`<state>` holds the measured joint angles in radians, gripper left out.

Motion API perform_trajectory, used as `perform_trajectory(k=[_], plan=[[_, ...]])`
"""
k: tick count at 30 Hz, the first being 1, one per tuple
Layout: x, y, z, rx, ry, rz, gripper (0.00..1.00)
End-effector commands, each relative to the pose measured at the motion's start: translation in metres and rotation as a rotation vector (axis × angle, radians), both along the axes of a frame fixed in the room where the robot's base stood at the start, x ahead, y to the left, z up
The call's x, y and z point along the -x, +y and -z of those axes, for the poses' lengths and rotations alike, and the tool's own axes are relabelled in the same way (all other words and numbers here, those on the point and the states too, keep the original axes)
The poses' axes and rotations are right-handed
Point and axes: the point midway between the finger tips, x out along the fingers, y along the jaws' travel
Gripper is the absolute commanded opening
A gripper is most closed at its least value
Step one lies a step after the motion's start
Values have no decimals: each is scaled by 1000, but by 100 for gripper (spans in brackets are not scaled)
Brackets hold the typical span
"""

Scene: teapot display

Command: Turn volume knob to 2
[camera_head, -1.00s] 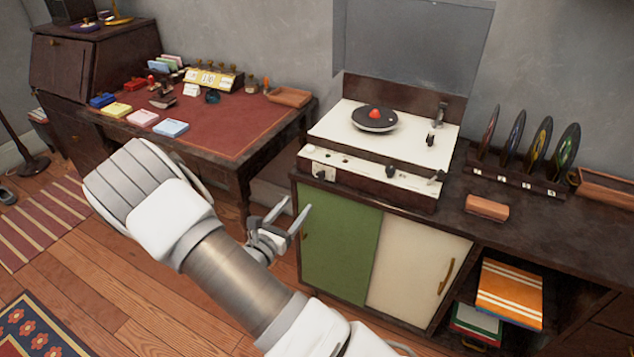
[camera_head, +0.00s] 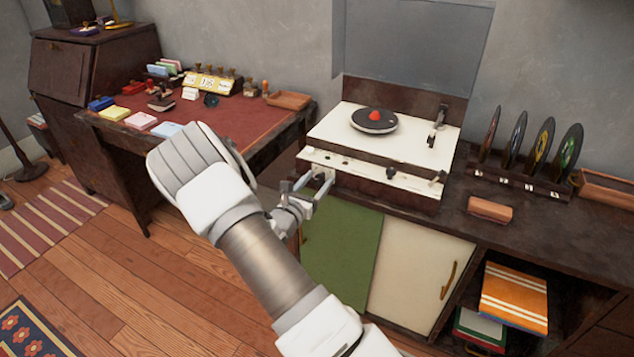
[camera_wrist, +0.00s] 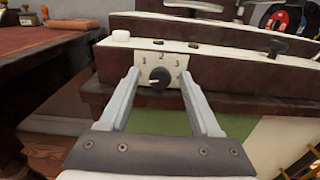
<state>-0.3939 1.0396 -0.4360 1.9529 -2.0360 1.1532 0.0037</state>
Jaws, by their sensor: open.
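The dark round volume knob (camera_wrist: 160,77) sits on a white plate (camera_wrist: 146,59) marked 1, 2 and 3, on the front of the record player (camera_head: 380,176). The 2 is above the knob, with 1 to its left and 3 to its right. A light mark on the knob seems to point left, but it is too small to be sure. My gripper (camera_head: 307,184) is open at the left end of the player's front. In the wrist view, its fingers (camera_wrist: 160,72) lie either side of the knob with gaps. In the head view, my gripper largely hides the knob.
The player stands on a cabinet with a green door (camera_head: 342,255) and a cream door (camera_head: 418,275). A desk (camera_head: 225,140) with stamps and cards is at the left. A record rack (camera_head: 515,183) and small brown block (camera_head: 490,209) are right of the player.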

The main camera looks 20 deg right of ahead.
Motion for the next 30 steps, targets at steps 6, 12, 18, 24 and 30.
perform_trajectory(k=[6, 12, 18, 24, 30], plan=[[0, 0, 0, 0, 0, 1, 32], [0, 0, 0, 0, 0, 1, 0], [0, 0, 0, -1, -2, 1, 0], [1, 0, 1, -28, -35, 1, 0], [1, 0, 1, -98, -126, 1, 0]])
